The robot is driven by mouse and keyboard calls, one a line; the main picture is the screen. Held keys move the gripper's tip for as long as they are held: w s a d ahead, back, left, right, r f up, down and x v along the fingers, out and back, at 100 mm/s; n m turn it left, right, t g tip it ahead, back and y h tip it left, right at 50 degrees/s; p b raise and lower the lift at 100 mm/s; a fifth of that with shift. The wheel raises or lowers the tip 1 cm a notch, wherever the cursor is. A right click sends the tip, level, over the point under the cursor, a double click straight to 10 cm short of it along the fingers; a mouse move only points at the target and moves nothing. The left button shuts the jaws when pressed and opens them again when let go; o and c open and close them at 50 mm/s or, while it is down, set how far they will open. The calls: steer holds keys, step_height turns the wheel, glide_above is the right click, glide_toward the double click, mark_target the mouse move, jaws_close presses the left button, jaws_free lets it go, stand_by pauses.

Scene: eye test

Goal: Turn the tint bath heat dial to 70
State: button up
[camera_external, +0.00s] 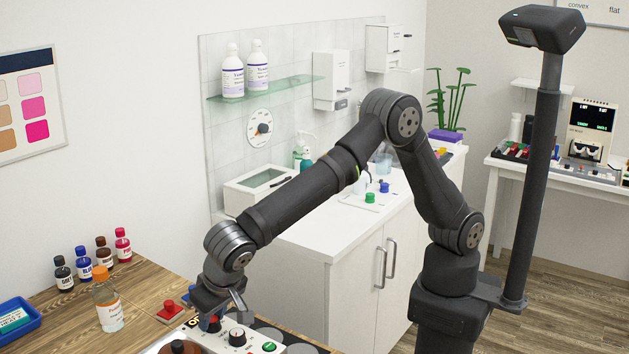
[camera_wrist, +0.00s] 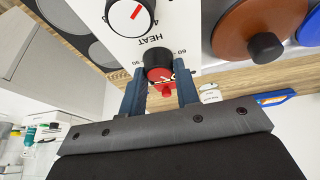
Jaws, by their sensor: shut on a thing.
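The black heat dial (camera_wrist: 157,57) is on a white panel (camera_wrist: 192,30) in the wrist view, beside the printed word HEAT. The marks 60 and 90 show near it. A red part shows on the dial's near side; I cannot read its setting. My gripper (camera_wrist: 161,74) has its two blue fingers on either side of the dial and is shut on it.
A second dial (camera_external: 237,336) and a green button (camera_external: 269,347) sit right of my gripper. A red button (camera_external: 170,308) is on the wooden table to the left. An orange-capped bottle (camera_external: 109,312), several small bottles and a blue tray (camera_external: 15,328) stand farther left.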

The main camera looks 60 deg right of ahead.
stand_by(0.3)
steer(key=o, duration=1)
steer(key=v, duration=1.7)
steer(key=shift+r, duration=0.25)
steer(key=shift+f, duration=0.15)
steer(key=x, duration=1.7)
steer(key=shift+f, duration=0.15)
